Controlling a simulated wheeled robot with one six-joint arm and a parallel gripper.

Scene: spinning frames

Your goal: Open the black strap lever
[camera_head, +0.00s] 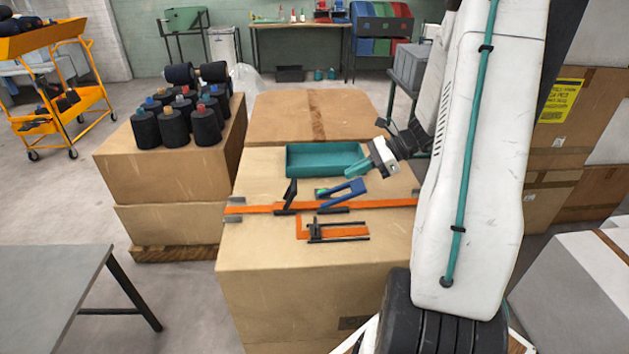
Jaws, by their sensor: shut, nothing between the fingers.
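An orange strap (385,204) runs left to right across the top of a large cardboard box (320,252). A black lever (290,192) stands up steeply on the strap, left of the middle, its foot at a dark base. A blue lever (343,194) with a small green part beside it lies tilted just to its right. My gripper (354,169), with teal fingers, comes in from the right and is shut and empty. It is above the box, right of and behind the black lever, apart from it. The black lever's hinge is too small to make out.
A teal tray (287,162) lies behind the strap. In front is a short orange strap piece (304,231) with black rods (340,239). Black spools (174,128) stand on a box at the left. A grey table (45,290) is front left.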

